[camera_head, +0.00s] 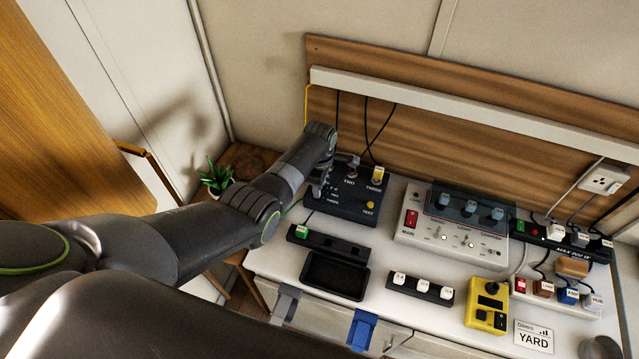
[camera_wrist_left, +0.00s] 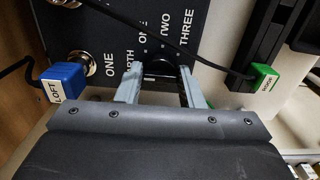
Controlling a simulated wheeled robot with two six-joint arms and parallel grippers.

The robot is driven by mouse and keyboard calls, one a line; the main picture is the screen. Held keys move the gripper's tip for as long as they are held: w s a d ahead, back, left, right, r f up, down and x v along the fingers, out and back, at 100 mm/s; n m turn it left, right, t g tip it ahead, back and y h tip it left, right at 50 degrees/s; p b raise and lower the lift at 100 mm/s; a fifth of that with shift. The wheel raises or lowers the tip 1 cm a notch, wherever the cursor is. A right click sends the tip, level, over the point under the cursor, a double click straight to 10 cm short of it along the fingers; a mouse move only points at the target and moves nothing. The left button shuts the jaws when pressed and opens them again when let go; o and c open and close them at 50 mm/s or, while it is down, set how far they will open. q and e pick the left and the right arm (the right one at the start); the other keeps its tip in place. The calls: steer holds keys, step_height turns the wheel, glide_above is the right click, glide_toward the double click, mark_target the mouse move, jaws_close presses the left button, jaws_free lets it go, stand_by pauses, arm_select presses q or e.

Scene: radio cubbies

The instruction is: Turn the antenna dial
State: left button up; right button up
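The antenna dial is a dark round knob (camera_wrist_left: 160,67) on the black box (camera_head: 352,208), ringed by printed words including ONE, TWO and THREE. In the wrist view my left gripper (camera_wrist_left: 160,80) has one finger on each side of the knob, at its near edge. I cannot tell whether the fingers press on it or stand just clear. The pointer's direction is hidden. In the head view my left gripper (camera_head: 318,186) is over the left part of the box, and the arm hides the dial. My right gripper does not show clearly.
A blue LOFT plug (camera_wrist_left: 64,82) sits by socket ONE, close to the gripper. A green plug (camera_head: 302,231) stands in a black rack in front of the box. A black tray (camera_head: 335,275) and a white switch panel (camera_head: 405,232) are nearby. Cables hang behind.

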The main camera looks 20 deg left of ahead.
arm_select(q)
steer(key=o, duration=0.4)
steer(key=shift+c, duration=0.2)
steer(key=shift+r, duration=0.5)
step_height(320, 180, up, 16)
steer(key=shift+r+b, duration=0.2)
steer(key=shift+b, duration=0.1)
